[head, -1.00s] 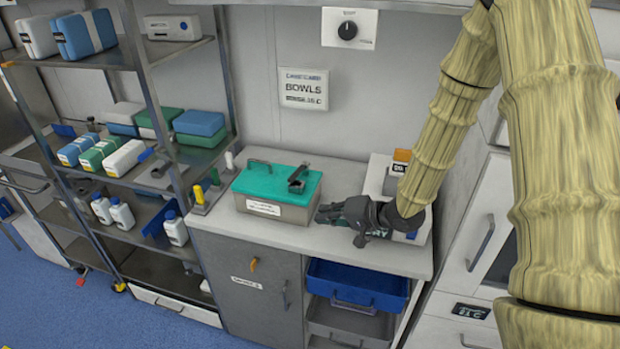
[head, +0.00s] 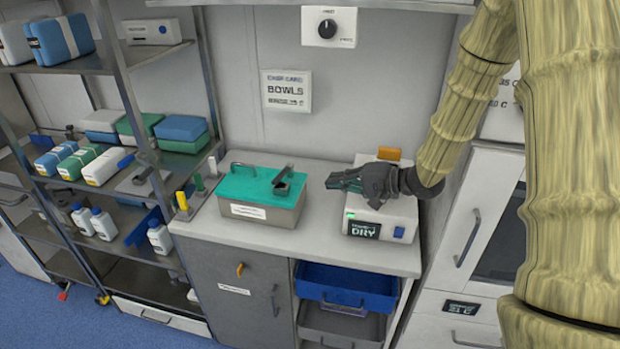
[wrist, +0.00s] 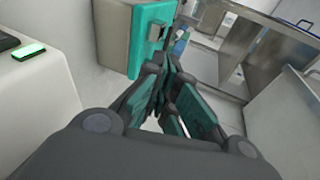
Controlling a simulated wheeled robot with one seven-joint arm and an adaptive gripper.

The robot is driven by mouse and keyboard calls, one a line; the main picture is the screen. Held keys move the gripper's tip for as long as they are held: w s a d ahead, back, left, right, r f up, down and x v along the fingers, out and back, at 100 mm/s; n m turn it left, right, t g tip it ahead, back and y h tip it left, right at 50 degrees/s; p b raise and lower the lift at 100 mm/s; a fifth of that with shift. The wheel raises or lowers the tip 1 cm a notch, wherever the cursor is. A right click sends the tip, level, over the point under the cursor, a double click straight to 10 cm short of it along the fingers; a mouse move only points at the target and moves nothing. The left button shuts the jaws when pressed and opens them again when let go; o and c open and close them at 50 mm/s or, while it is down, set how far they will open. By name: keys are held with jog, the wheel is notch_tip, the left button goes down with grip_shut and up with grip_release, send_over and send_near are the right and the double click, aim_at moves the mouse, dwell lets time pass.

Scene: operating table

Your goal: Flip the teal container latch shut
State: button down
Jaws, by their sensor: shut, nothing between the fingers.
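The container (head: 285,214) is a metal box with a teal lid and a white front label, standing on the counter. Its dark latch (head: 283,180) sits at the right part of the lid and sticks up at a slant. In the wrist view the container (wrist: 117,40) is ahead at upper left, with its grey latch (wrist: 156,32) on the teal face. My gripper (head: 332,182) is shut and empty, to the right of the container at about lid height in the picture, fingertips pointing left. It is apart from the latch. In the wrist view my gripper's teal finger pads (wrist: 160,88) are together.
A white device (head: 382,222) with a DRY display stands under my gripper at the counter's right. A bare strip of counter (head: 318,225) lies between it and the container. Colored-handled items (head: 190,200) stand left of the container. A loaded shelf rack (head: 150,160) is further left.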

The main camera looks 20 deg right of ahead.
aim_at(283, 177)
jog(key=p+x, duration=0.1)
jog(key=x, duration=0.3)
jog(key=p+x, duration=0.1)
jog(key=x, duration=0.4)
jog(key=r+p+x, duration=0.1)
jog(key=p+x, duration=0.1)
jog(key=x, duration=0.2)
jog(key=shift+w+a+f, duration=0.1)
jog(key=shift+w+a, duration=0.15)
jog(key=shift+a, duration=0.05)
